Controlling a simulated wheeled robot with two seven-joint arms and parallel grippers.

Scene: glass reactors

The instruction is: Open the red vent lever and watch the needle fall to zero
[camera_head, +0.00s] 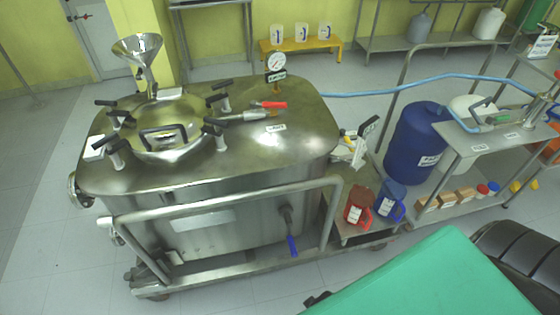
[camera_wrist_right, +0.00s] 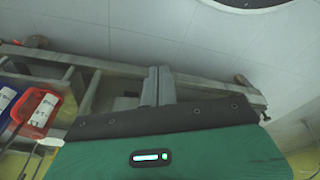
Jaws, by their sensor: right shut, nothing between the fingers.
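The red vent lever (camera_head: 271,105) lies on top of the steel reactor (camera_head: 285,130), right of its round hatch (camera_head: 163,137), with its red end pointing right. The pressure gauge (camera_head: 277,62) stands on the reactor's back edge behind the lever. Its dial is too small to read the needle surely. My right gripper (camera_wrist_right: 158,86) shows in the right wrist view, its two fingers shut together with nothing between them. It is above the floor and a metal cart frame, away from the lever. My left gripper is not in view.
A steel rail (camera_head: 230,205) runs along the reactor's front. A red jug (camera_head: 358,207) and a blue jug (camera_head: 390,200) stand on a low shelf at right. A blue drum (camera_head: 415,143) and a light blue hose (camera_head: 400,84) are behind. Black clamp handles ring the hatch.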

